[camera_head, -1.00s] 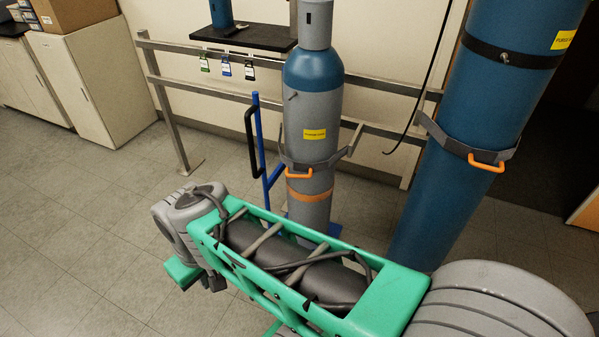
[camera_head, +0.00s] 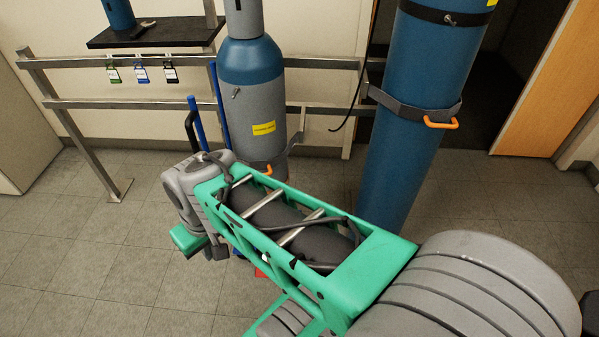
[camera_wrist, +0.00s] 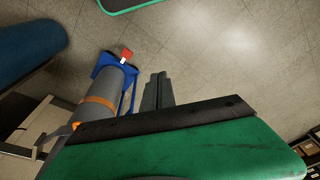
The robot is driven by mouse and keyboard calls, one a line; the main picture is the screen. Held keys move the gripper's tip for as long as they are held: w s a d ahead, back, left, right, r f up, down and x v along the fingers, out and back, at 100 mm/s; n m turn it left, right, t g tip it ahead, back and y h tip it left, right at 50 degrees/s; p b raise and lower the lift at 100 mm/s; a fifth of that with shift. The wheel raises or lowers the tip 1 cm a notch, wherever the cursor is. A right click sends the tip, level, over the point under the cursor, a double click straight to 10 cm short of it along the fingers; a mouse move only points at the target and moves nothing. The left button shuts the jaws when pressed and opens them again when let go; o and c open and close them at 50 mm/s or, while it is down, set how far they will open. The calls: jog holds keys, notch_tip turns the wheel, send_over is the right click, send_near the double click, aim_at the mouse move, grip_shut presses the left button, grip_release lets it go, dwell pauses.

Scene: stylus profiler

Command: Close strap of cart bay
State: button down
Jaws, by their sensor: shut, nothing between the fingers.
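A grey cylinder with a blue shoulder (camera_head: 247,100) stands upright with the blue cart frame (camera_head: 197,122) beside it. An orange strap handle (camera_head: 268,170) shows at its front, just above my arm, which hides most of the strap and the cylinder's lower part. I cannot tell whether this strap is closed. The wrist view shows the grey cylinder (camera_wrist: 112,84) with its orange band, the blue cart base (camera_wrist: 104,60) and an orange piece (camera_wrist: 75,125) at the green housing's edge. My gripper (camera_wrist: 158,76) is shut and empty, appearing right of the cart; the head view hides it.
A larger blue cylinder (camera_head: 415,90) stands at right, with a grey strap and orange handle (camera_head: 441,123) across it. A metal rail (camera_head: 75,104) runs behind, with tags and a black shelf (camera_head: 155,33). Open floor (camera_head: 80,250) lies at left.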

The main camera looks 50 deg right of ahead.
jog(key=w+d+f+m+y+b, duration=0.1)
jog(key=w+d+f+m+b, duration=0.15)
jog(key=w+d, duration=0.2)
jog(key=m+t+b, duration=0.5)
jog(key=m+t, duration=0.5)
jog(key=m, duration=0.4)
send_near(271, 173)
jog(key=b+x, duration=0.2)
jog(key=x, duration=0.4)
jog(key=shift+w+a+f, duration=0.15)
jog(key=shift+w+f, duration=0.15)
jog(key=shift+w, duration=0.05)
jog(key=shift+n, duration=0.25)
